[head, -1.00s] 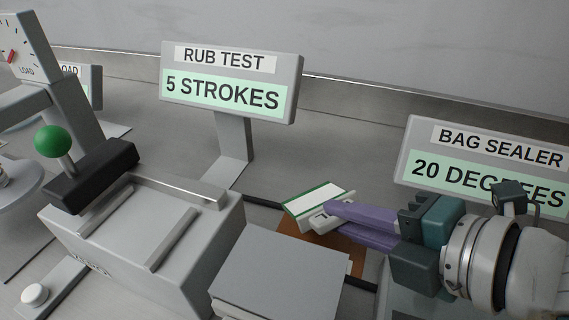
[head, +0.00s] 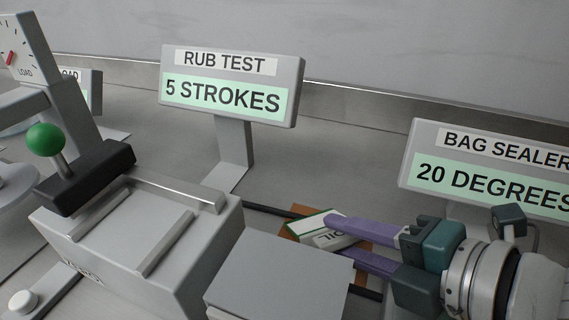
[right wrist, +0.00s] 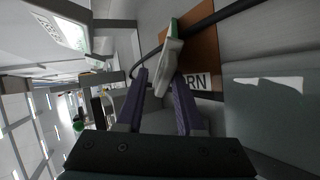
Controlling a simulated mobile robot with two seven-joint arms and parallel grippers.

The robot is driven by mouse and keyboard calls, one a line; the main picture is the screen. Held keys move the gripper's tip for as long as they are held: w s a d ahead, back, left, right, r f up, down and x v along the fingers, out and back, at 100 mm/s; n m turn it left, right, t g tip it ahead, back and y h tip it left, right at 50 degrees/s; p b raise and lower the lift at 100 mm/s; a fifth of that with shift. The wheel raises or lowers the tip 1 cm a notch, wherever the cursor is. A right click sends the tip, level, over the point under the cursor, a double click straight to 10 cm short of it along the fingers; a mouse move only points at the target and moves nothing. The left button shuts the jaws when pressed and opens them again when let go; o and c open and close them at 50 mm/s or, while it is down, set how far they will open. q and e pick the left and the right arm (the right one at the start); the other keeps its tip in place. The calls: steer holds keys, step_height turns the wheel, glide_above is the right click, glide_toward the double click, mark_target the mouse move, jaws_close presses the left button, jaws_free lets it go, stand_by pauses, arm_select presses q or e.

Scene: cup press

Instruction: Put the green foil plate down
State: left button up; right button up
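The green foil plate (head: 309,226) is a small white block with a green edge and part of the lettering "OIL" on its near side. It rests on or just above a brown pad (head: 360,273), tilted in the picture. My right gripper (head: 335,234) has its purple fingers spread, with the plate's near part between their tips. In the right wrist view the plate (right wrist: 168,62) stands between the parted fingers, with a gap at the right finger; contact at the left finger is unclear. The pad (right wrist: 202,50) is behind it. My left gripper is out of view.
A grey box (head: 275,275) stands just in front of the pad. The grey press (head: 145,235) with a green knob (head: 46,140) is at left. The rub test sign (head: 232,85) and bag sealer sign (head: 490,170) stand behind. A dark cable or bar (head: 268,209) runs by the pad.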

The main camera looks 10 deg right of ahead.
steer(key=p+v, duration=0.5)
steer(key=v, duration=0.2)
steer(key=shift+r, duration=0.1)
steer(key=shift+s+d+r, duration=0.1)
steer(key=shift+s+d, duration=0.05)
steer(key=shift+s, duration=0.25)
